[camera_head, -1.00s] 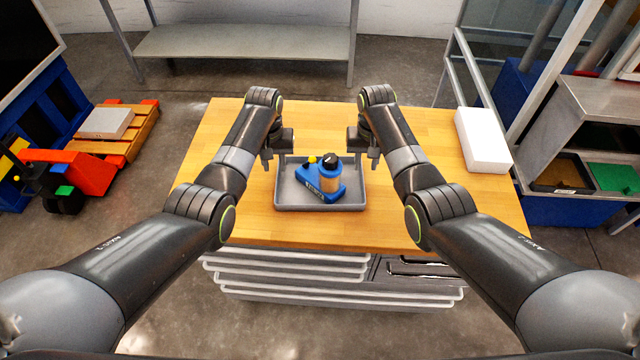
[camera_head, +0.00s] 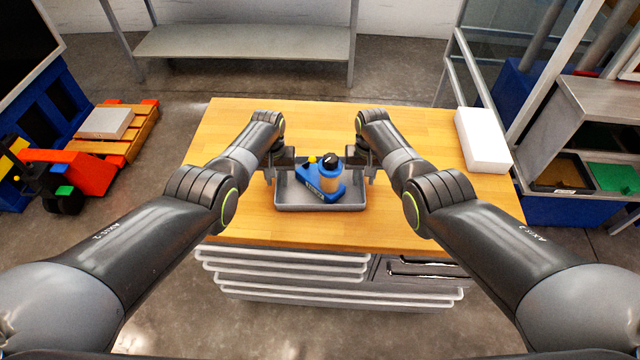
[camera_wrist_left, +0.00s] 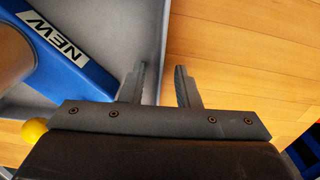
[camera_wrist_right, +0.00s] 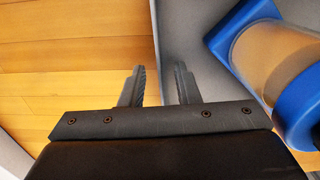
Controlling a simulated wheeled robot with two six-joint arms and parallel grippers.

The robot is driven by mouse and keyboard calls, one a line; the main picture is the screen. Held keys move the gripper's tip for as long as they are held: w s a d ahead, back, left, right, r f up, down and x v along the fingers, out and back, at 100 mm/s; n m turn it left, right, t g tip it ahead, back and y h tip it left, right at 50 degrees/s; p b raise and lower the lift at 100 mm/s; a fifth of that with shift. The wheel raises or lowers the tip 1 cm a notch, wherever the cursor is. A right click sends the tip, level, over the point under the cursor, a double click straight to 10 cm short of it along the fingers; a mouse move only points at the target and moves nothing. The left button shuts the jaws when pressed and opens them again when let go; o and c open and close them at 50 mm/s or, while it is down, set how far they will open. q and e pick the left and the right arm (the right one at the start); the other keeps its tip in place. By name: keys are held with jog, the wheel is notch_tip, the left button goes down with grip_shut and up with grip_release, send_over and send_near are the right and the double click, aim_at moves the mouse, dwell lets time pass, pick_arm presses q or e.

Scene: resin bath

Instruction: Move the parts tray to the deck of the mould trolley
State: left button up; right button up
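The grey parts tray (camera_head: 320,207) lies on the wooden worktop and holds a blue item with a clear, amber-toned container, a black cap and a yellow knob (camera_head: 323,178). My left gripper (camera_head: 273,174) is open at the tray's left side. In the left wrist view (camera_wrist_left: 160,72) its fingers stand on either side of the tray's rim. My right gripper (camera_head: 368,172) is open at the tray's right side, and in the right wrist view (camera_wrist_right: 158,70) its fingers also straddle the rim. I cannot tell for certain which thing is the mould trolley.
A white block (camera_head: 482,140) lies at the worktop's right edge. A wooden pallet with a grey slab (camera_head: 106,123) and a red pallet truck (camera_head: 70,172) stand at the left. A grey shelf (camera_head: 245,41) is at the back. The worktop around the tray (camera_head: 235,215) is mostly clear.

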pick_arm(q)
grip_shut()
pick_arm(e)
grip_shut()
pick_arm(q)
jog(key=shift+w+r, duration=0.1)
jog(key=shift+r, duration=0.1)
pick_arm(e)
jog(key=shift+w+r, duration=0.1)
jog(key=shift+r, duration=0.1)
